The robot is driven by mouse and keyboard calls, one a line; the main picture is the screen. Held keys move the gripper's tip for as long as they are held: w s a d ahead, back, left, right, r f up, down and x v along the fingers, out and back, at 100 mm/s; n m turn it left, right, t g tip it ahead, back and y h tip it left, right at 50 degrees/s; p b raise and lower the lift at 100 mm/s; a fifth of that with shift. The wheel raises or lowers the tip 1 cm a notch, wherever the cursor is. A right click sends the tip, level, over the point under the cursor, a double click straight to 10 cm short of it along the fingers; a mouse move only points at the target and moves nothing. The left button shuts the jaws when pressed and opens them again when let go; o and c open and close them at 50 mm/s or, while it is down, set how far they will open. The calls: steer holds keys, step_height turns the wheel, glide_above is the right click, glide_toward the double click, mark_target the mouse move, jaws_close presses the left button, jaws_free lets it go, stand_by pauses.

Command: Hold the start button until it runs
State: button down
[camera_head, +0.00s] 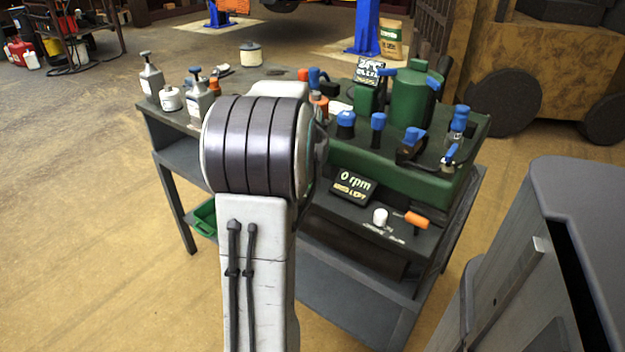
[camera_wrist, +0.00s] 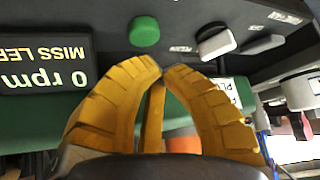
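In the wrist view, which sees the bench upside down, a round green button (camera_wrist: 145,31) sits on the dark panel next to the rpm display (camera_wrist: 45,75). The display reads 0 rpm, with a line beginning MISS LEF below. My gripper (camera_wrist: 163,72) has yellow ribbed fingers that meet closely at the tips, with nothing seen between them. The tips appear just below the green button in the picture, with a visible gap; whether they touch anything is unclear. In the head view the display (camera_head: 353,186) also shows, while my arm hides the gripper and green button.
A white-topped knob (camera_wrist: 215,42) sits beside the button. The bench (camera_head: 330,250) also carries a white knob (camera_head: 380,215), an orange-handled lever (camera_head: 417,221), blue-capped valves (camera_head: 378,122) and several bottles (camera_head: 150,75). A grey cabinet (camera_head: 600,210) stands at right.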

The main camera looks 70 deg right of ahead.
steer(key=shift+r+p, duration=1.65)
steer(key=shift+r, duration=0.65)
steer(key=shift+a, duration=0.1)
